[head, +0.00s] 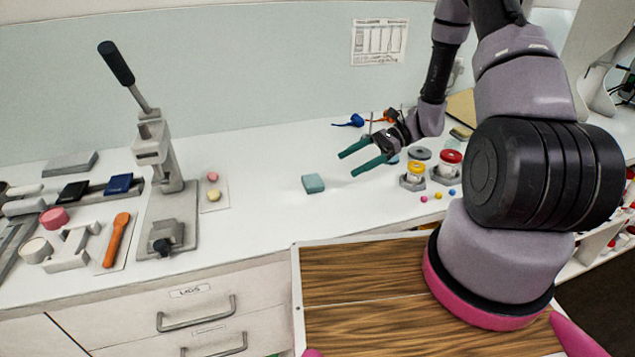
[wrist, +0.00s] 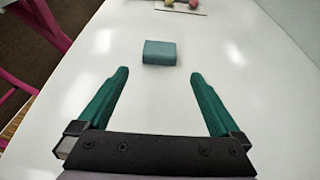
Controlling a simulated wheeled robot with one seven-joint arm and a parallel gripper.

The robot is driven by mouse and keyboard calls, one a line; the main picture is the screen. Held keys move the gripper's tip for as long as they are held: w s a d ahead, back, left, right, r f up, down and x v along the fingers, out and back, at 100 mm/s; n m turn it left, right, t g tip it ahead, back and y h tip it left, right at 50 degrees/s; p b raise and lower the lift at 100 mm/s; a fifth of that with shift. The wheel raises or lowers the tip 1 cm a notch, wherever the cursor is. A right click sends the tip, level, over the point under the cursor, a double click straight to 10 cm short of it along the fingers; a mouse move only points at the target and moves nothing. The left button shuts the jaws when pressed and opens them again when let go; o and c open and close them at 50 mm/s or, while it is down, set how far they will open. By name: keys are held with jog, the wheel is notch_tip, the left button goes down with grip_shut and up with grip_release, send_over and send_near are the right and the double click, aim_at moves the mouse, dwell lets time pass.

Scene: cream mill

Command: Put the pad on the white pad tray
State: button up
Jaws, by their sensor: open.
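A small teal block (head: 313,183), which looks like the pad, lies flat on the white counter, right of the lever press. In the wrist view the teal block (wrist: 160,52) sits just beyond the fingertips, centred between them. My gripper (head: 347,164) has teal fingers, is open and empty, and is to the right of the block, pointing left toward it. The wrist view also shows my gripper (wrist: 159,75) with its fingers spread wider than the block. I cannot pick out with certainty which item is the white pad tray.
A lever press (head: 168,195) stands left of the block. Between them a thin pale board (head: 213,195) carries pink and yellow pieces. Further left are a blue pad (head: 118,184), a black pad (head: 73,191) and an orange tool (head: 116,239). Jars (head: 413,176) stand at right. Counter around the block is clear.

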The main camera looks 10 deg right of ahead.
aim_at(315, 179)
jog(key=x, duration=0.5)
jog(key=shift+s+a+f, duration=0.1)
jog(key=shift+a, duration=0.05)
jog(key=x, duration=0.4)
jog(key=shift+s+a+r, duration=0.1)
jog(key=shift+a+r, duration=0.2)
jog(key=shift+a+f, duration=0.2)
jog(key=shift+a, duration=0.3)
jog(key=c, duration=1.3)
